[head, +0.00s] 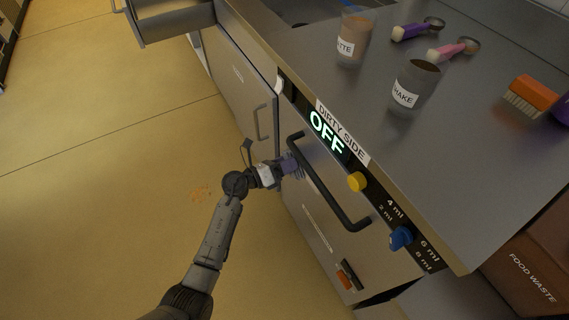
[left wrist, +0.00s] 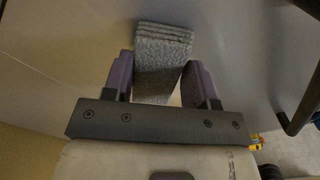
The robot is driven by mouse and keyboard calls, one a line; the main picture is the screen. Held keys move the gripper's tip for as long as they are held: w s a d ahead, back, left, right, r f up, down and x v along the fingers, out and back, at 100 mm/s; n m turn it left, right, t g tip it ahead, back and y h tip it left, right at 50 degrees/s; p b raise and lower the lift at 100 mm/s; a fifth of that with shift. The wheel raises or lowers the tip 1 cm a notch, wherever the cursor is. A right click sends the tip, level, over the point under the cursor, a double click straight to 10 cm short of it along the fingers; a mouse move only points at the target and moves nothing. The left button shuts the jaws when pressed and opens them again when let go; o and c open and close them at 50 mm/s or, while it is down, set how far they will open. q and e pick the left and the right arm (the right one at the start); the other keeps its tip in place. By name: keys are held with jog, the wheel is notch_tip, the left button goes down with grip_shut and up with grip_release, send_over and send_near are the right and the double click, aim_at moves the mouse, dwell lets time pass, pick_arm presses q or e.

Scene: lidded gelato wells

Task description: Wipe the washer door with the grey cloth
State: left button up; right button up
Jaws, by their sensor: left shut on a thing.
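The grey cloth (left wrist: 165,55) is a folded, speckled pad between the two purple fingers of my left gripper (left wrist: 162,82) in the left wrist view. The gripper is shut on it, and the cloth sticks out past the fingertips. In the head view my left gripper (head: 291,164) is at the steel washer door (head: 318,214), beside the upper end of its black bar handle (head: 330,190). The cloth is mostly hidden there. I cannot tell whether it touches the door. The door also shows in the left wrist view (left wrist: 235,50). My right gripper is not in view.
The steel counter (head: 465,150) holds two labelled cups, scoops and an orange brush (head: 533,93).

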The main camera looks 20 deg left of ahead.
aim_at(294, 174)
pick_arm(q)
jog(key=shift+w+d, duration=0.2)
jog(key=shift+w, duration=0.05)
jog(key=shift+s+d, duration=0.1)
jog(key=shift+s, duration=0.05)
jog(key=shift+s+d+r+p, duration=0.1)
jog(key=shift+s+d+p, duration=0.25)
jog(key=shift+p, duration=0.15)
jog(key=shift+s+d+p, duration=0.7)
jog(key=shift+s+d, duration=0.15)
jog(key=shift+d, duration=0.05)
jog(key=shift+s+d, duration=0.1)
jog(key=shift+s+d+p, duration=0.55)
jog(key=shift+d, duration=0.25)
jog(key=shift+s+d+p, duration=0.35)
jog(key=shift+s+d, duration=0.25)
jog(key=shift+d, duration=0.2)
